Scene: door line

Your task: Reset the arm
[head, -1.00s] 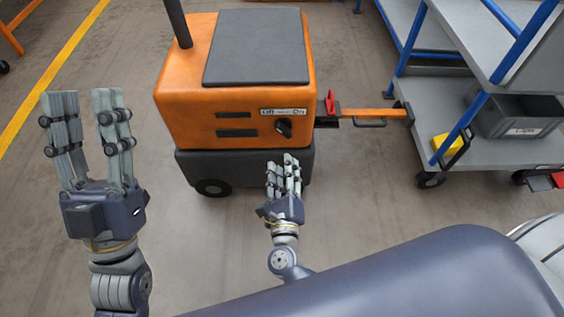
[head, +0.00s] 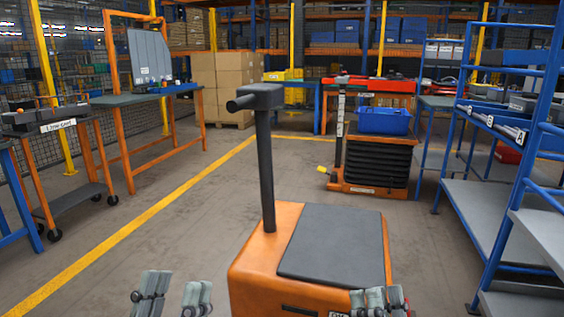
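My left gripper (head: 172,292) shows at the bottom edge, left of the orange tugger. Its fingers point up with a clear gap between them, so it is open and empty. My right gripper (head: 382,300) shows at the bottom edge, in front of the tugger's lower right part. Its fingertips point up and stand slightly apart, with nothing seen between them. The palms and wrists of both are below the picture.
The orange tugger (head: 258,262) with a black upright handle (head: 266,170) stands close ahead. Blue-framed shelving (head: 470,205) stands at right. An orange-framed bench (head: 150,97) and a cart (head: 75,200) stand at left. A lift cart holds a blue bin (head: 384,121). Floor between is clear.

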